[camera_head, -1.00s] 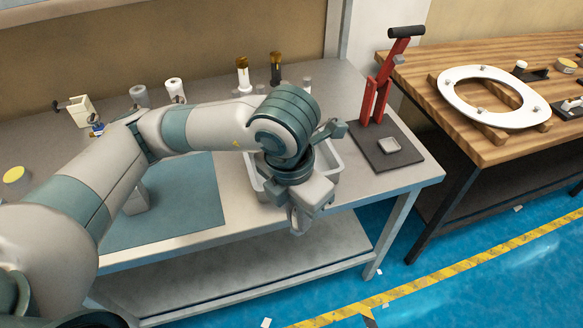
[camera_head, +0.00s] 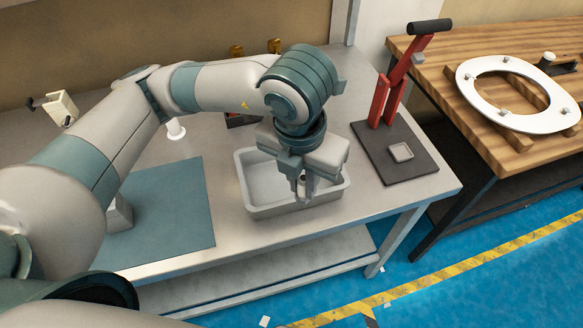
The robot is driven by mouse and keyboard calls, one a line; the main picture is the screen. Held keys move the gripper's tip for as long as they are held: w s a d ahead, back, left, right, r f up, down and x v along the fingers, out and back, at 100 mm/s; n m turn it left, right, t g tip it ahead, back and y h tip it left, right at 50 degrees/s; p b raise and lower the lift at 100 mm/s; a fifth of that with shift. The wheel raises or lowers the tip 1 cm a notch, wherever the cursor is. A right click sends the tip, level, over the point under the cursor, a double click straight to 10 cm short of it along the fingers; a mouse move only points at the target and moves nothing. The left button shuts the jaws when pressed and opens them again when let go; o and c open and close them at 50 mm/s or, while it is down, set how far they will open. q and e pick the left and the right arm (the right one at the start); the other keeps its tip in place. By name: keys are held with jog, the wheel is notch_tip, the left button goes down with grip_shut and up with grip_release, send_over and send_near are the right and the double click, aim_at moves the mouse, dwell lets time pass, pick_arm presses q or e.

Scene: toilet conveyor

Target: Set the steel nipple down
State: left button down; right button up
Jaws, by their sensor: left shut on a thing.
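My left gripper (camera_head: 304,190) comes in from the left and points down over the right part of the grey tray (camera_head: 250,212). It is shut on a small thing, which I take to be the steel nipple. The fingers mostly hide it, and only a small dark, round bit shows between them. I cannot tell whether it touches the tray floor. The visible left part of the tray looks empty. My right gripper is not in view.
A red lever press (camera_head: 385,100) on a dark base stands right of the tray. A blue-grey mat (camera_head: 175,215) lies to the left. A wooden table (camera_head: 470,130) with a white toilet seat (camera_head: 470,85) is at right. White and brass-topped parts stand behind my arm.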

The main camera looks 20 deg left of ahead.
pick_arm(q)
jog(key=shift+s+r, duration=0.15)
jog(key=shift+s, duration=0.1)
jog(key=w+a+f, duration=0.2)
jog(key=w, duration=0.1)
jog(key=w+a+f+p, duration=0.1)
jog(key=w+f, duration=0.1)
jog(key=w, duration=0.2)
jog(key=w+a+f+p, duration=0.1)
jog(key=w+a+f, duration=0.1)
jog(key=w+f, duration=0.1)
jog(key=shift+w+a, duration=0.2)
jog(key=shift+a, duration=0.15)
jog(key=shift+f, duration=0.35)
jog(key=shift+f+p, duration=0.4)
notch_tip(320, 180, down, 2)
jog(key=shift+f+p, duration=0.25)
jog(key=shift+p, duration=0.2)
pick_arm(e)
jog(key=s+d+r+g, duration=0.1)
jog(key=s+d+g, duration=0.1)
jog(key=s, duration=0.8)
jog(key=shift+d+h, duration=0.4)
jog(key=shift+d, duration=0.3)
pick_arm(q)
jog(key=shift+f, duration=0.15)
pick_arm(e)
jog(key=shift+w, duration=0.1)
